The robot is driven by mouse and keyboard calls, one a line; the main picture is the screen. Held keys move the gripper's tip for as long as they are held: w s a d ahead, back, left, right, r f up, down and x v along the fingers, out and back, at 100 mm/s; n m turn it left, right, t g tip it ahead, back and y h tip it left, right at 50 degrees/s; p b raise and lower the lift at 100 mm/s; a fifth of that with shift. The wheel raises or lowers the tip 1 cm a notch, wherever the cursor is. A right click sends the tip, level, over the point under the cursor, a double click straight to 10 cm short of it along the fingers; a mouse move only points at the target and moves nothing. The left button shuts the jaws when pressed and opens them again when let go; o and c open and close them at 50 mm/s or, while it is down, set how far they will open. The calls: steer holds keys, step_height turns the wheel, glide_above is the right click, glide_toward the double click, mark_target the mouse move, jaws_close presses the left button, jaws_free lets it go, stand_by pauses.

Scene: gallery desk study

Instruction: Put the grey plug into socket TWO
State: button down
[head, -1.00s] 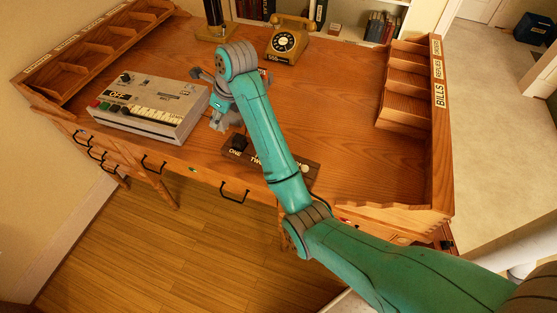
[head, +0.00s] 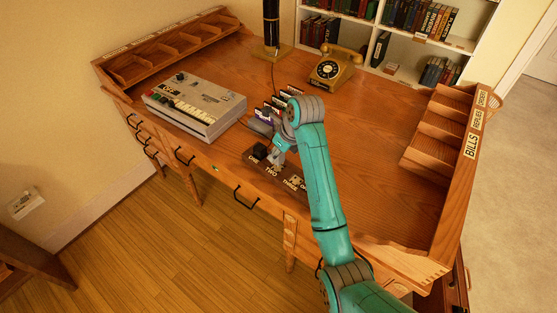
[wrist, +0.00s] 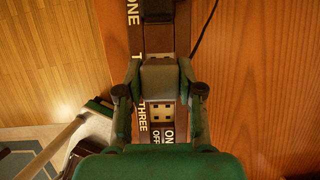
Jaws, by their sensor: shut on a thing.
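My gripper (wrist: 160,90) is shut on the grey plug (wrist: 160,76), with one finger on each side of it. In the head view my gripper (head: 279,153) is low over the dark socket strip (head: 267,170). In the wrist view the strip (wrist: 160,38) runs up the picture under the plug. The plug covers the spot by the partly hidden TWO label, so socket TWO is hidden. I cannot tell whether the plug is seated or just above. Socket THREE (wrist: 160,113) shows empty. A black plug (wrist: 157,9) sits at ONE; it also shows in the head view (head: 260,151).
A grey keyed machine (head: 196,105) stands left of the strip. An upright card holder (head: 270,112) is just behind my gripper. A yellow telephone (head: 337,68) stands at the back. A dark cord (wrist: 204,28) runs right of the strip. The desk's right middle is clear.

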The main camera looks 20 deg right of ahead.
mark_target(278, 160)
steer(key=shift+f, duration=1.75)
steer(key=shift+f, duration=0.15)
steer(key=c, duration=0.7)
jaws_free()
